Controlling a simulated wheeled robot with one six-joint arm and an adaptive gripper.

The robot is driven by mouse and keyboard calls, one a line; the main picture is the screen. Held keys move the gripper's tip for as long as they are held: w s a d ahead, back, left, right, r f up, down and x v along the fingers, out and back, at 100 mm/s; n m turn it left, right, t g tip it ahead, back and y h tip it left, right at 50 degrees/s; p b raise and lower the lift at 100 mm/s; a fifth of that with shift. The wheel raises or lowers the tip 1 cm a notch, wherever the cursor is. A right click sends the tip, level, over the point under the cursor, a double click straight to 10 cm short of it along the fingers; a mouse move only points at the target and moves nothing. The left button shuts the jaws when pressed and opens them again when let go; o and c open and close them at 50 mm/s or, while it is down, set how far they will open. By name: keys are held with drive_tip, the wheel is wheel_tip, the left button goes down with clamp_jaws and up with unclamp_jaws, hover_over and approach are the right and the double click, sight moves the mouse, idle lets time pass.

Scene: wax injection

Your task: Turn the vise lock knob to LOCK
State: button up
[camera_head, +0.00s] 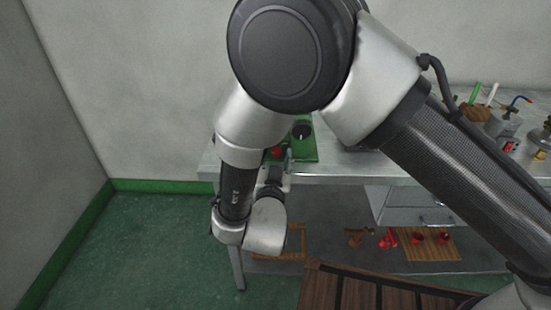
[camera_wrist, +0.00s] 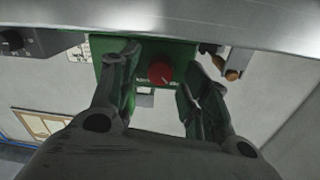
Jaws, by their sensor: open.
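The red knob (camera_wrist: 160,73) sits on the front of a green block (camera_wrist: 176,52) in the wrist view, between my two fingers. A small white mark shows beside the knob, too small to read. My gripper (camera_wrist: 161,58) is open, with one finger on each side of the knob; I cannot tell whether either touches it. In the head view the red knob (camera_head: 276,152) and green block (camera_head: 308,150) are at the left end of the workbench, partly behind my arm. My gripper is mostly hidden there.
A black control box with a dial (camera_wrist: 14,41) is at the left in the wrist view. The metal bench (camera_head: 350,171) has tools and jars at its right end. Red items (camera_head: 389,239) and wooden trays lie below. Green floor is open at left.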

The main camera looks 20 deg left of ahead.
drive_tip(key=shift+c, duration=0.5)
clamp_jaws()
drive_tip(key=shift+m, duration=0.3)
drive_tip(key=m, duration=0.8)
drive_tip(key=shift+d+m, duration=0.1)
drive_tip(key=shift+m, duration=0.2)
drive_tip(key=m, duration=0.4)
drive_tip(key=shift+g, duration=0.3)
drive_tip(key=shift+d+f+m+y, duration=0.1)
drive_tip(key=shift+m+y, duration=0.2)
drive_tip(key=shift+m, duration=1.9)
